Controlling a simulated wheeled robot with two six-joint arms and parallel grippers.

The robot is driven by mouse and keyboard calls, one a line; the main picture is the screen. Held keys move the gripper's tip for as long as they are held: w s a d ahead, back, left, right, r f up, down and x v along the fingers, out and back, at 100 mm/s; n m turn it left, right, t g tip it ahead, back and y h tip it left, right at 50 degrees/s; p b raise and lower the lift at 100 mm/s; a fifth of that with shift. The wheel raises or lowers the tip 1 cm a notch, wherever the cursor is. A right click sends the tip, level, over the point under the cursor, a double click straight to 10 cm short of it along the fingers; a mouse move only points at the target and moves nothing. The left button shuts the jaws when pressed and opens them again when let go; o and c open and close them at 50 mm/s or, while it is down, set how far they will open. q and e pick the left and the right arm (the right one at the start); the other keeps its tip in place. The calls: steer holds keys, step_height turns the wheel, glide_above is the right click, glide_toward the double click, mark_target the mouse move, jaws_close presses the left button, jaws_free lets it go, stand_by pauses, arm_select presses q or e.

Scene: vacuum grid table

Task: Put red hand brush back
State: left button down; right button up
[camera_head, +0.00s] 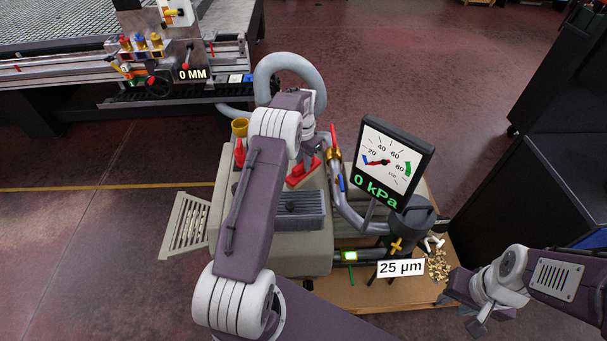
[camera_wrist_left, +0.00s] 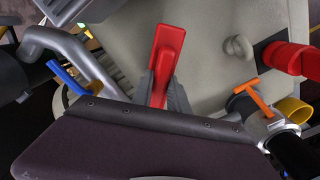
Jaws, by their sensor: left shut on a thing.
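The red hand brush (camera_head: 300,175) lies on or just above the beige top of the machine in the head view, partly hidden behind my left arm. My left gripper (camera_head: 318,150) reaches down to it from above. In the left wrist view, the fingers of my left gripper (camera_wrist_left: 165,92) are shut on the red hand brush (camera_wrist_left: 168,48), with its long red part pointing away from the wrist. I cannot tell whether the brush touches the surface. My right gripper (camera_head: 460,312) is at the lower right, empty, with its fingers apart.
A gauge (camera_head: 393,158) reading 0 kPa stands right of my left gripper, above a grey pipe (camera_head: 345,205). A dark grey ribbed block (camera_head: 300,208) sits in front. A 25 µm sign (camera_head: 401,268) and a pile of chips (camera_head: 437,266) are near the board's right edge. A grey hose (camera_head: 290,62) arches behind.

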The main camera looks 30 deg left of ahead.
arm_select(q)
steer(key=shift+f, duration=0.4)
step_height(320, 180, down, 3)
steer(key=shift+b, duration=0.3)
steer(key=c, duration=1.3)
jaws_free()
